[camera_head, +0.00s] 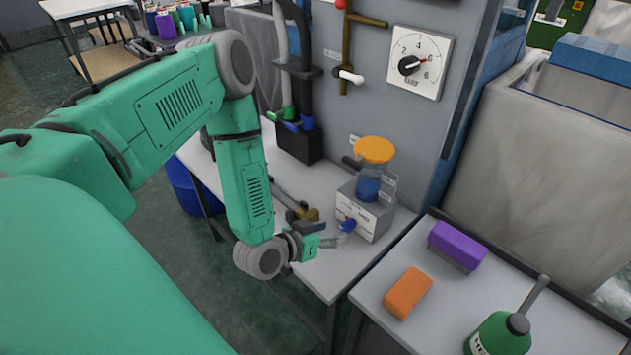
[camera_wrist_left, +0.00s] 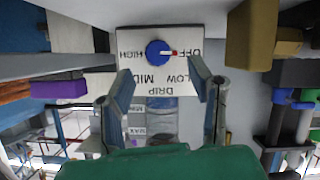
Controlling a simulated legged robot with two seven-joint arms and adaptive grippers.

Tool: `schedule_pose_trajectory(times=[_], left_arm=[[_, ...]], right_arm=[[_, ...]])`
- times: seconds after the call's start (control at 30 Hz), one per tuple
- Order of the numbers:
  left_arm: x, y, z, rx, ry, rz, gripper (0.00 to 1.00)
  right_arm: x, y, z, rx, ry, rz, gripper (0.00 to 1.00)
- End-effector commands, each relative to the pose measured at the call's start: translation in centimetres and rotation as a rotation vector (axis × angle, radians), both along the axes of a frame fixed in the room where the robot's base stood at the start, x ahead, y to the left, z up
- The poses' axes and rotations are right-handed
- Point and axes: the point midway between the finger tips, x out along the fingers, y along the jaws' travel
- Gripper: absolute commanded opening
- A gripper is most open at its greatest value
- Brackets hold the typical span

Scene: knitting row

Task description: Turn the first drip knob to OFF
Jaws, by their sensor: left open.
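The drip unit is a pale box (camera_head: 366,215) with a clear reservoir and an orange lid (camera_head: 374,150), on the grey bench. Its blue drip knob (camera_head: 347,226) faces my left gripper (camera_head: 335,241). In the left wrist view, the knob (camera_wrist_left: 157,54) sits on a white dial plate (camera_wrist_left: 140,38) marked OFF, LOW, MID and HIGH. Its red-and-white pointer (camera_wrist_left: 173,53) points right, towards the OFF label. My left gripper (camera_wrist_left: 160,88) is open, its fingers spread on either side of the knob's line, with no visible contact. My right gripper is not in view.
An orange block (camera_head: 407,293), a purple block (camera_head: 457,247) and a green bottle (camera_head: 503,335) stand on the table at right. A grey panel with a pressure gauge (camera_head: 418,62) rises behind the unit. Hoses (camera_head: 300,60) hang left of it.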

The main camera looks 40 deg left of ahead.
Motion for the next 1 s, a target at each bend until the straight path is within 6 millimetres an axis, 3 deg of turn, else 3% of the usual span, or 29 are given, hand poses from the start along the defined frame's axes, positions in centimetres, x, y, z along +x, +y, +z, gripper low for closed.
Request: schedule_pose_trajectory(times=[0.2, 0.4, 1.0], left_arm=[[-3.9, 0.5, 1.8, -0.003, 0.003, 0.001, 0.47], [-5.7, 0.8, 2.6, 0.000, 0.001, 0.001, 0.47], [-6.0, 0.8, 2.7, -0.001, 0.001, 0.000, 0.47]], right_arm=[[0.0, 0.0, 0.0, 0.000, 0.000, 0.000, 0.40], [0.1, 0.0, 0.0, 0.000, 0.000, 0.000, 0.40], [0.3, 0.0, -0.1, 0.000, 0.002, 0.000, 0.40]])
